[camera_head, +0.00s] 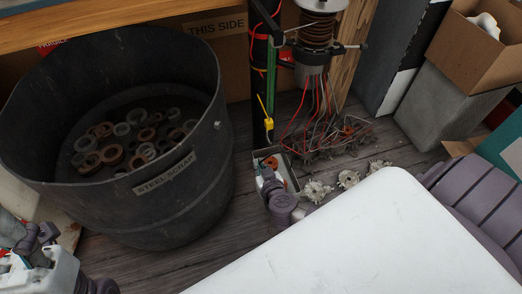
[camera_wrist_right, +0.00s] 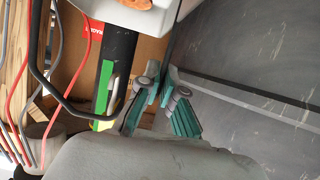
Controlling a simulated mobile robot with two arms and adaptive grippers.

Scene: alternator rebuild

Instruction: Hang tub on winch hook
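A large dark round tub (camera_head: 207,202) labelled "STEEL SCRAP" stands on the wooden floor at the left of the head view. Several metal rings lie inside it. I cannot clearly make out a winch hook. A thick black bent rod (camera_wrist_right: 60,100) shows in the right wrist view; I cannot tell whether it is the hook. My left gripper (camera_head: 36,240) is at the lower left, partly cut off.
A copper-coloured coil unit (camera_head: 317,28) with red and grey wires stands at the back, beside a black-and-green post (camera_head: 271,70). A cardboard box (camera_head: 480,55) sits on a grey block (camera_head: 441,107).

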